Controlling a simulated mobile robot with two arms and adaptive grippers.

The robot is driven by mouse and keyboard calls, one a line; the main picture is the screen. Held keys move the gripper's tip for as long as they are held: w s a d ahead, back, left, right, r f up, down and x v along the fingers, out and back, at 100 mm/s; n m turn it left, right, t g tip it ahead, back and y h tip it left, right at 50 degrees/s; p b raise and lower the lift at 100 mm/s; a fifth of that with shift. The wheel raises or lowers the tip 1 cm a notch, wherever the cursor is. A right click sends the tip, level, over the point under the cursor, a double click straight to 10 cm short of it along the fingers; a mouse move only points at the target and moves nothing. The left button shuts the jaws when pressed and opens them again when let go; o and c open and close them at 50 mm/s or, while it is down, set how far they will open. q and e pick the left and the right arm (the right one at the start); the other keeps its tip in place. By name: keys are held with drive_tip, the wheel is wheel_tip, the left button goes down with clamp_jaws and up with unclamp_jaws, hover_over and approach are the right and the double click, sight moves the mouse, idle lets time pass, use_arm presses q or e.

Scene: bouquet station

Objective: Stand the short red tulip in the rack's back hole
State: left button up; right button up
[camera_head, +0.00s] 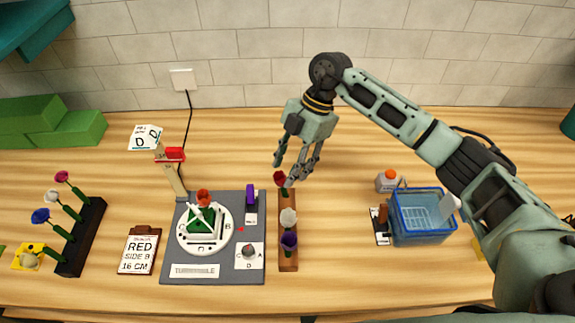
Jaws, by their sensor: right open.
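A dark red flower (280,178), which looks like the red tulip, stands at the back end of the brown rack (288,262). A white flower (288,217) and a purple flower (289,239) stand nearer the front of the same rack. My right gripper (285,172) is open, pointing down, with its fingers close around or just beside the red flower. I cannot tell whether they touch it. The red flower's stem and the back hole are mostly hidden. My left gripper is not in view.
A black rack (80,240) of flowers and a clipboard (138,252) are farther left. A blue basket (420,230) stands right.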

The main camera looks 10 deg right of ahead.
drive_tip(key=p+v, duration=0.2)
drive_tip(key=v, duration=0.2)
drive_tip(key=shift+d+r+p, duration=0.1)
drive_tip(key=shift+r+p, duration=0.2)
drive_tip(key=shift+p, duration=0.1)
idle(0.5)
drive_tip(key=o, duration=0.5)
drive_tip(key=shift+o, duration=0.2)
drive_tip(key=shift+f, duration=0.1)
